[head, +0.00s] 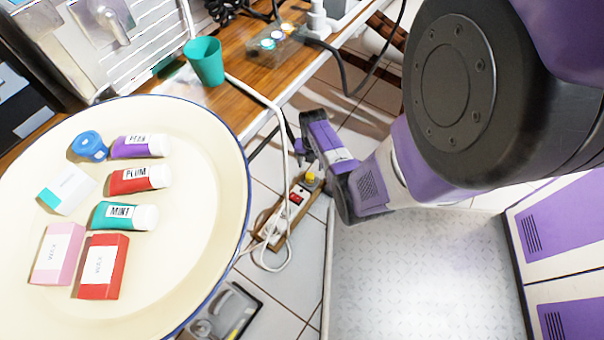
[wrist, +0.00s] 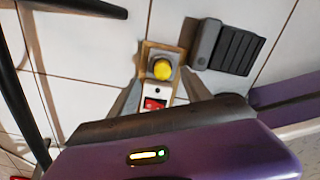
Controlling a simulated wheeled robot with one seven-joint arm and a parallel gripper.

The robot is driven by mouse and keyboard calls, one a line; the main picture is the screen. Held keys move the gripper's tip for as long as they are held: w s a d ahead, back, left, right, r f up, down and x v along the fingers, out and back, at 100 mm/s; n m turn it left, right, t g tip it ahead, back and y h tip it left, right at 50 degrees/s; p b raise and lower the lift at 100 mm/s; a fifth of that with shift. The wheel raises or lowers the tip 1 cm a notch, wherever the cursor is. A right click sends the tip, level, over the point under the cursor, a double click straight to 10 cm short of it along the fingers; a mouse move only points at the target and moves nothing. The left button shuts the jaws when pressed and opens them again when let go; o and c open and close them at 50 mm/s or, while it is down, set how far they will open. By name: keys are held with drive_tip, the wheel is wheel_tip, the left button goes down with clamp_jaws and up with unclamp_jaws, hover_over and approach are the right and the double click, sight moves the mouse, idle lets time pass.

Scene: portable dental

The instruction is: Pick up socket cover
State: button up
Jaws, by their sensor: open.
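The socket cover appears to be the round yellow piece (head: 310,177) at the far end of the power strip (head: 279,228) on the tiled floor. In the wrist view the yellow cover (wrist: 162,69) sits on a white and tan strip end, just beyond a red switch (wrist: 154,103). My gripper (wrist: 162,77) is open, with a grey finger on each side of the strip and nothing visibly held. Its height above the cover is hard to judge. In the head view my purple wrist (head: 325,138) hangs close by and the fingertips are hard to make out.
A dark foot pedal (wrist: 236,50) lies right of the cover. A white cable (head: 277,130) runs down to the strip. A round cream tray (head: 200,250) with tubes and boxes stands at left. A wooden desk (head: 235,45) with a green cup (head: 206,62) is behind.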

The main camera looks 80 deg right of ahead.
sight(310, 175)
drive_tip(key=shift+s+a+n, duration=0.15)
drive_tip(key=shift+a+n, duration=0.25)
drive_tip(key=shift+n, duration=0.5)
drive_tip(key=shift+f, duration=0.2)
wheel_tip(310, 175, down, 8)
drive_tip(key=b, duration=0.6)
drive_tip(key=shift+d+r, duration=0.1)
drive_tip(key=shift+r, duration=0.25)
drive_tip(key=shift+c, duration=0.5)
clamp_jaws()
